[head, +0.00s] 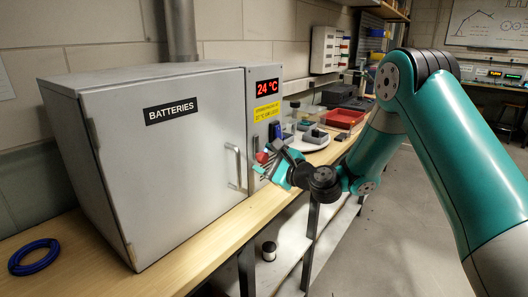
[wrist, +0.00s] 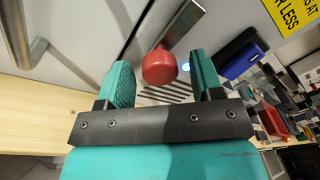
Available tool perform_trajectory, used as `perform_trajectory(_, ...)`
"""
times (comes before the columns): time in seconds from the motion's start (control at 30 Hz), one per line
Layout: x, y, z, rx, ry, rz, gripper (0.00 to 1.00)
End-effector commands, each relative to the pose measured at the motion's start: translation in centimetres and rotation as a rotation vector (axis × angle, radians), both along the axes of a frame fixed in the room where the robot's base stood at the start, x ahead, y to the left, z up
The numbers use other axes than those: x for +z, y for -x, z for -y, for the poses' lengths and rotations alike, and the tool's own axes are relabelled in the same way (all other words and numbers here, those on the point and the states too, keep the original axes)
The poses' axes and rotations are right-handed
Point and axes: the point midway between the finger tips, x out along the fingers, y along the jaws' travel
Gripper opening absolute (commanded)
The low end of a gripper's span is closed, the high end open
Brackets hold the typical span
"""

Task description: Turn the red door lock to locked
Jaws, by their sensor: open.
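The red door lock (wrist: 159,66) is a round red knob on the front of the grey cabinet (head: 160,150), beside the door edge. In the wrist view it sits between and just beyond the two teal fingers of my gripper (wrist: 160,82), which is open and does not visibly touch it. In the head view the red knob (head: 262,157) shows small, just left of my gripper (head: 272,164). A metal plate or bar shows by the knob in the wrist view. I cannot tell which way the lock is turned.
A vertical door handle (head: 236,168) stands out left of the knob. A blue ring (head: 35,256) lies on the wooden bench. A red tray (head: 344,118) stands farther back.

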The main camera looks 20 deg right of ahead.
Motion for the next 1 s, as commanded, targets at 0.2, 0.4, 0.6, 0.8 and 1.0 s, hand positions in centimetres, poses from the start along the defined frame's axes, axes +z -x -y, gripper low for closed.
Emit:
perform_trajectory(0.2, -0.04, -0.75, -0.45, 0.000, -0.001, 0.000, 0.60)
perform_trajectory(0.4, -0.05, -0.74, -0.44, 0.000, -0.001, 0.000, 0.58)
perform_trajectory(0.6, -0.03, -0.73, -0.44, 0.000, -0.001, 0.000, 0.12)
perform_trajectory(0.8, -0.07, -0.72, -0.44, 0.001, 0.004, 0.003, 0.12)
perform_trajectory(1.0, -0.23, -0.72, -0.42, 0.000, 0.046, 0.036, 0.12)
